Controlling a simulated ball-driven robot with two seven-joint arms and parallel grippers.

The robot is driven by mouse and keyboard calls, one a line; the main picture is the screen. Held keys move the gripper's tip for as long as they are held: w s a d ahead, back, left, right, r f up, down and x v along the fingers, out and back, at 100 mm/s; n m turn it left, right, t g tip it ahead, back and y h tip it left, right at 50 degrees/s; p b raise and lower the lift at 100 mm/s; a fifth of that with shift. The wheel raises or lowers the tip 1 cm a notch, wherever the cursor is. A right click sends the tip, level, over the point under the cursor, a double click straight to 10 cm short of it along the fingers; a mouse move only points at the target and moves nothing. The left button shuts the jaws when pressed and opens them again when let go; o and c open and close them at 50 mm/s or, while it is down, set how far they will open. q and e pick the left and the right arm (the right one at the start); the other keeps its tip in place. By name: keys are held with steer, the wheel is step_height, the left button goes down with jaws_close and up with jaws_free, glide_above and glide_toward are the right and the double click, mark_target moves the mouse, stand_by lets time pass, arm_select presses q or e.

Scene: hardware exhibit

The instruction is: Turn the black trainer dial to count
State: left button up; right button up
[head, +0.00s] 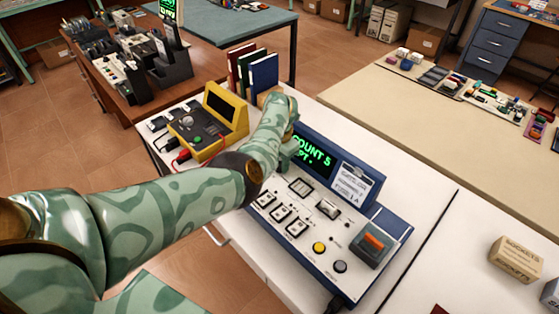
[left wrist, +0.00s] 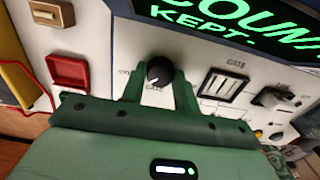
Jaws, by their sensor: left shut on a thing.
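The trainer is a blue-framed console (head: 305,215) with a white panel and a green-lit display (head: 312,152) reading "COUNT 5" above a partly hidden line. In the left wrist view the display (left wrist: 225,18) shows part of "COUNT" and "KEPT-". The black dial (left wrist: 159,72) with a pale pointer mark sits on the white panel below the display. My left gripper (left wrist: 158,88) has one green finger on each side of the dial and is shut on it. In the head view my left arm and hand (head: 268,135) hide the dial. My right gripper is in neither view.
A yellow instrument (head: 208,122) with red leads stands left of the trainer, with upright books (head: 252,70) behind. The panel also carries switches, a yellow button (head: 319,247) and an orange rocker (head: 374,242). A small cardboard box (head: 515,258) sits on the bench at right.

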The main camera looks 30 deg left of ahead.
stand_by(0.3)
arm_select(q)
steer(key=shift+r, duration=0.1)
steer(key=o, duration=1)
step_height(320, 180, up, 16)
steer(key=p, duration=0.7)
steer(key=shift+r, duration=0.1)
